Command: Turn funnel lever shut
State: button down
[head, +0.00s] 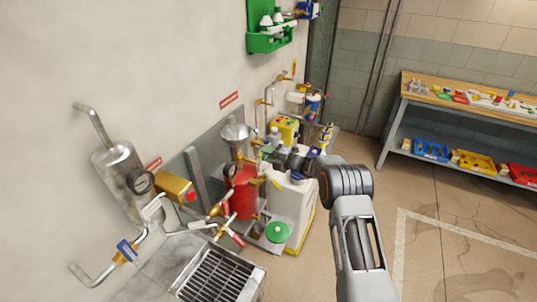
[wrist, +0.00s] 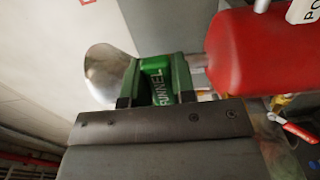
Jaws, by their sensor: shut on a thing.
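The green funnel lever (wrist: 157,78), marked "FUNNEL", sits between the two fingers of my gripper (wrist: 156,97) in the wrist view. My gripper is shut on it. The shiny metal funnel (wrist: 108,70) is just left of the lever there, and the red tank (wrist: 248,52) is to its right. In the head view the funnel (head: 236,132) stands above the red tank (head: 243,192), near the wall. My gripper reaches in from the right, close beside the pipe between them. The lever cannot be made out in the head view.
A white container (head: 287,205) stands below my arm. A red-handled valve (wrist: 297,130) is at right in the wrist view. A workbench (head: 470,100) stands far right; the floor between is clear.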

jog(key=shift+s+a+f, duration=0.1)
jog(key=shift+f, duration=0.05)
jog(key=c, duration=0.9)
grip_release()
jog(key=shift+c, duration=0.2)
jog(key=b+v, duration=0.3)
jog(key=v, duration=1.1)
